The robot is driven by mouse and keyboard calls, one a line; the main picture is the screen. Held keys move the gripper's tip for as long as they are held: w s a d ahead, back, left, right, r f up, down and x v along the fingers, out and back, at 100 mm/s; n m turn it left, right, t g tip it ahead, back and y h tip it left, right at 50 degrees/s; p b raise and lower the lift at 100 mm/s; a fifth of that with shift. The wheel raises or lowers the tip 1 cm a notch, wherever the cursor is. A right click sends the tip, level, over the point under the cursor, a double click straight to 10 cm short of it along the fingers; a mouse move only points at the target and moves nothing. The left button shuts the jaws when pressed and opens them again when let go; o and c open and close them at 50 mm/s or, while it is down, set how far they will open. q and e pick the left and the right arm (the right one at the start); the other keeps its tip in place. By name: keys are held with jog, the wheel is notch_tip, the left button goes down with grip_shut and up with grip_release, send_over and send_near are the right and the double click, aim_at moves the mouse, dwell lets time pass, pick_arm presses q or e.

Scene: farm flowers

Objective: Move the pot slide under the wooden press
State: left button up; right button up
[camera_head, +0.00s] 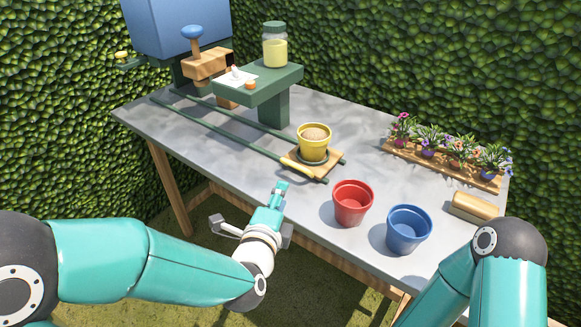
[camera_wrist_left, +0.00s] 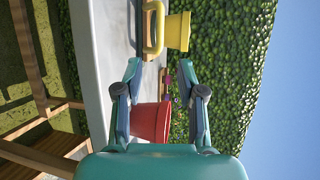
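The pot slide (camera_head: 295,168) is a small wooden board with a yellow handle, sitting on two green rails at their near end. A yellow pot (camera_head: 313,146) filled with brown material stands on it. The wooden press (camera_head: 207,65), with a blue knob, is at the far left end of the rails. My left gripper (camera_head: 280,189) is at the table's front edge, just short of the slide and apart from it. In the left wrist view its fingers (camera_wrist_left: 160,75) are spread and empty, with the yellow handle (camera_wrist_left: 153,28) ahead. My right arm shows at lower right; its gripper is out of view.
A red pot (camera_head: 352,204) and a blue pot (camera_head: 408,230) stand right of my left gripper. A green stand (camera_head: 270,88) holds a jar (camera_head: 274,45) behind the rails. A flower tray (camera_head: 440,163) and a wooden block (camera_head: 474,207) are at right. The rails (camera_head: 225,138) between slide and press look clear.

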aim_at(294, 163)
pick_arm(q)
jog(key=x, duration=1.4)
jog(key=shift+w+f+p, duration=0.1)
jog(key=shift+w+p, duration=0.3)
grip_shut()
